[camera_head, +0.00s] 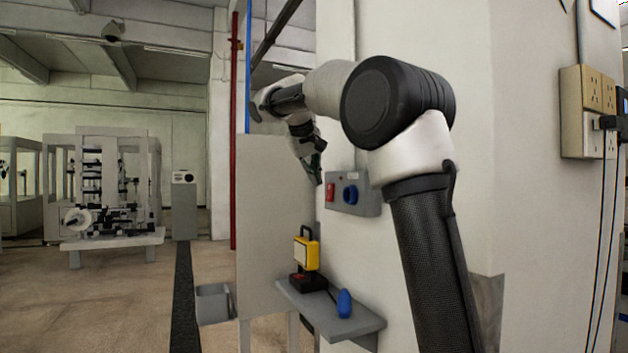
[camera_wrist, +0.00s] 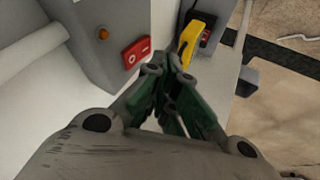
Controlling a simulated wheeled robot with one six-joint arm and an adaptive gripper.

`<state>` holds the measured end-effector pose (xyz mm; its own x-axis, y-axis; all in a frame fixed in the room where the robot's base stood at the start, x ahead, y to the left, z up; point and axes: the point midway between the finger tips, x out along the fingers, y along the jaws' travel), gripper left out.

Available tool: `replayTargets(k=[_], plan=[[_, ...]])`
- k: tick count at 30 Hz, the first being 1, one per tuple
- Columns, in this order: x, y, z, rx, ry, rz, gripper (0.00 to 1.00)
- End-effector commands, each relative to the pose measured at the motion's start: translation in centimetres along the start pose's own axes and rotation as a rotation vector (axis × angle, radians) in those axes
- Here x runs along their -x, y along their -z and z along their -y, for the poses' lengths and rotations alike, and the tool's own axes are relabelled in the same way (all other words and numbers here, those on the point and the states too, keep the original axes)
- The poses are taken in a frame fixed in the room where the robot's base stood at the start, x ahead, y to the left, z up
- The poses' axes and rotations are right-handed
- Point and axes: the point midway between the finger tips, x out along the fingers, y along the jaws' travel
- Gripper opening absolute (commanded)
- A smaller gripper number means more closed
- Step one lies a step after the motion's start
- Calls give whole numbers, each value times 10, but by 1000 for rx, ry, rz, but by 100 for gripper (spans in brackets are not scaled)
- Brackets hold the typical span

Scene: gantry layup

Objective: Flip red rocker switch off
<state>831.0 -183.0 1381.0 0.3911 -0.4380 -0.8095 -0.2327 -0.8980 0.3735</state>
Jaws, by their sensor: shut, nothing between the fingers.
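The red rocker switch (camera_head: 331,192) sits on the left part of a grey control box (camera_head: 367,205) on the white wall, beside a blue round knob (camera_head: 351,194). In the wrist view the red rocker (camera_wrist: 137,52) shows white markings on its face, and an orange round light (camera_wrist: 103,34) is on another face of the grey box (camera_wrist: 90,50). My gripper (camera_head: 317,178) is shut and empty, its tips just left of the box in the head view. In the wrist view the green fingertips (camera_wrist: 170,68) are close to the rocker's right; I cannot tell whether they touch it.
A small grey shelf (camera_head: 350,325) below holds a yellow-and-black device (camera_head: 306,250) and a blue-handled tool (camera_head: 344,303). A grey bin (camera_head: 214,303) hangs at the left. Sockets with black cables (camera_head: 590,110) are on the right wall.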

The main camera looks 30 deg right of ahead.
Motion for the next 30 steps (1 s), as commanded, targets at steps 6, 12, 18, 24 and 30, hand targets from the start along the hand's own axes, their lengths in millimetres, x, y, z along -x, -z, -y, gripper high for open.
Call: replayTargets(k=[6,12,18,24,30], plan=[[30,2,-6,-1,1,-3,0],[63,2,-12,-1,1,-2,0],[84,3,-16,-1,0,0,0],[89,3,-17,-1,-1,0,0],[88,3,-17,-1,-1,0,0]])
